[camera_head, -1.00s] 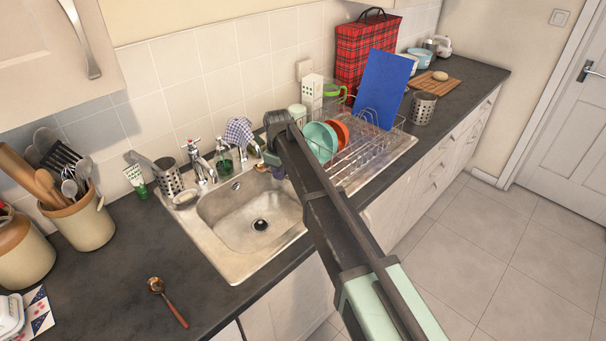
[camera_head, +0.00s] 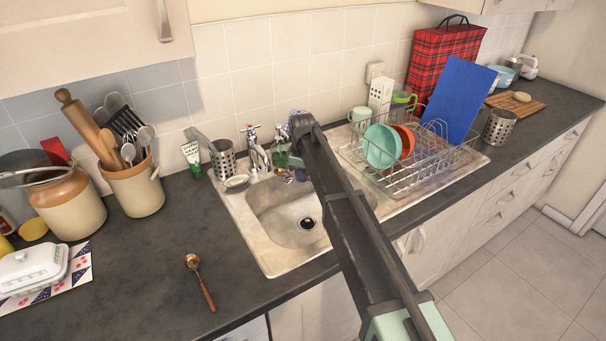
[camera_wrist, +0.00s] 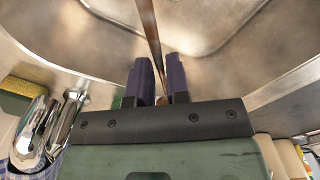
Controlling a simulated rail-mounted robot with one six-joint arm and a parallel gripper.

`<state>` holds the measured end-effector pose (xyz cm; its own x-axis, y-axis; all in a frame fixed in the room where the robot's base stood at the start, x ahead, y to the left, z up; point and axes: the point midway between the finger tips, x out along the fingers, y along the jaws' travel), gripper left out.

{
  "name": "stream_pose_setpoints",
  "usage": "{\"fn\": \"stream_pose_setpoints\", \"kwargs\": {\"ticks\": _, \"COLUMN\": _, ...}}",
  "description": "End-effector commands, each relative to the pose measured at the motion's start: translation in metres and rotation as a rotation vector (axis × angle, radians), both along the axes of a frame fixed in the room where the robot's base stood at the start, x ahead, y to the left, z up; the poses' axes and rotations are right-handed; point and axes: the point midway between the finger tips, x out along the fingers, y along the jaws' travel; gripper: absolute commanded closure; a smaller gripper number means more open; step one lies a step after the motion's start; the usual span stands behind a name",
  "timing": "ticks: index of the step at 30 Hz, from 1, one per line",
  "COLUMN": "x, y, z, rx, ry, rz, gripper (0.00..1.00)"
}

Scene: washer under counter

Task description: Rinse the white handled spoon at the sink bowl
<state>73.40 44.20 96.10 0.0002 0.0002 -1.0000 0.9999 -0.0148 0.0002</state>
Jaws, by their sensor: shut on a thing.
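In the wrist view my gripper (camera_wrist: 159,82) is shut on a thin spoon-like shaft (camera_wrist: 152,35). The shaft looks brownish and metallic and runs up the picture from between the purple fingers, over the steel sink. I cannot tell a white handle on it, and its far end is out of view. In the head view the sink bowl (camera_head: 270,232), with a dark drain, lies below my gripper (camera_head: 299,174), which is at its back edge and partly hidden by my arm. The tap (camera_head: 257,157) stands left of my gripper; chrome parts show in the wrist view (camera_wrist: 42,130).
Another spoon (camera_head: 207,292) with a red-brown handle lies on the dark counter (camera_head: 130,265). A utensil crock (camera_head: 135,190) stands at the left. A dish rack (camera_head: 425,165) with plates stands right of the bowl. A green bottle (camera_head: 279,152) stands behind the sink.

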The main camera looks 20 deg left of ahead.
Motion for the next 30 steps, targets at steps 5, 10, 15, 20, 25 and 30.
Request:
{"fn": "stream_pose_setpoints", "kwargs": {"ticks": 5, "x": 0.0, "y": 0.0, "z": -0.031, "rx": 0.0, "ry": 0.0, "rz": -0.001, "gripper": 1.0}}
{"fn": "stream_pose_setpoints", "kwargs": {"ticks": 10, "x": 0.0, "y": 0.0, "z": -0.054, "rx": 0.0, "ry": 0.0, "rz": -0.001, "gripper": 1.0}}
{"fn": "stream_pose_setpoints", "kwargs": {"ticks": 15, "x": 0.0, "y": 0.0, "z": -0.076, "rx": 0.0, "ry": 0.0, "rz": -0.001, "gripper": 1.0}}
{"fn": "stream_pose_setpoints", "kwargs": {"ticks": 20, "x": 0.0, "y": 0.0, "z": -0.096, "rx": 0.0, "ry": 0.0, "rz": -0.001, "gripper": 1.0}}
{"fn": "stream_pose_setpoints", "kwargs": {"ticks": 25, "x": 0.0, "y": 0.0, "z": -0.118, "rx": 0.0, "ry": 0.0, "rz": -0.001, "gripper": 1.0}}
{"fn": "stream_pose_setpoints", "kwargs": {"ticks": 30, "x": 0.0, "y": 0.0, "z": -0.141, "rx": 0.0, "ry": 0.0, "rz": -0.001, "gripper": 1.0}}
